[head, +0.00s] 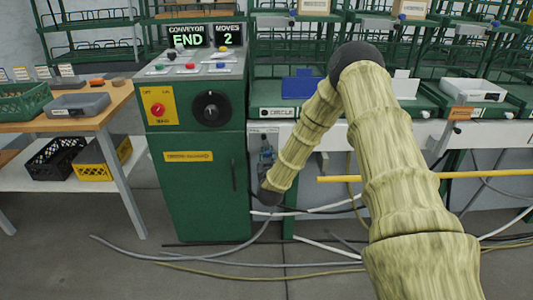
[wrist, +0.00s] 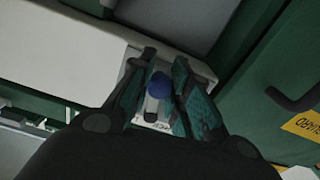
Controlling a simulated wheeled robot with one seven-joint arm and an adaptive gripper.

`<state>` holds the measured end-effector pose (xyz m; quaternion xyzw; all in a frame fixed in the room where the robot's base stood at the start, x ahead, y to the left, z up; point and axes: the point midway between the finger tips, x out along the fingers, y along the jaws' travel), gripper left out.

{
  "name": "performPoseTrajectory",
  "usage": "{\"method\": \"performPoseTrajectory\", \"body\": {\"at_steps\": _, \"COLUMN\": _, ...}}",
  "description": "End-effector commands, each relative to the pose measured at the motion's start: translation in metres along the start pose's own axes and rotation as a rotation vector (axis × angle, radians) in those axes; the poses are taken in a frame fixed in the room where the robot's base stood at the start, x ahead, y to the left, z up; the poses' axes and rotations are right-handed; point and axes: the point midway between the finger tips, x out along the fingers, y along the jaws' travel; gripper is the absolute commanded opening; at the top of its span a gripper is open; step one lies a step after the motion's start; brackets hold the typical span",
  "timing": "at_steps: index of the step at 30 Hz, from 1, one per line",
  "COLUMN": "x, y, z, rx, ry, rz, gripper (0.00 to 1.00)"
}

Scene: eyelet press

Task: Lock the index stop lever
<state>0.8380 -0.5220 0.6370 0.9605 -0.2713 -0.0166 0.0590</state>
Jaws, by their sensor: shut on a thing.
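The index stop lever, a pale shaft with a blue knob (wrist: 160,85), stands between my gripper's fingers in the wrist view. My gripper (wrist: 165,62) is closed around it, with a teal-padded finger on each side; the exact contact is hard to see. A white plate with partly hidden dark lettering (wrist: 152,126) lies at the lever's foot.
The green control cabinet (head: 208,200) stands close left of my gripper, with a door handle (wrist: 294,98) near in the wrist view. A yellow rail (head: 420,177) crosses at the right. Cables (head: 200,258) lie on the floor. A wooden bench (head: 105,110) stands left.

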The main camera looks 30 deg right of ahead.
Motion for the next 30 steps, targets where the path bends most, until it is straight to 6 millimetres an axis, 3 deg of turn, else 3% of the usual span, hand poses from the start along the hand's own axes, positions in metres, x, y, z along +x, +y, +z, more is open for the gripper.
{"method": "performPoseTrajectory", "body": {"at_steps": 16, "x": -0.001, "y": 0.019, "z": -0.006, "rx": -0.294, "ry": -0.002, "rz": -0.003, "gripper": 0.0}}
{"method": "performPoseTrajectory", "body": {"at_steps": 30, "x": -0.001, "y": 0.023, "z": -0.005, "rx": -0.327, "ry": -0.002, "rz": 0.001, "gripper": 0.0}}
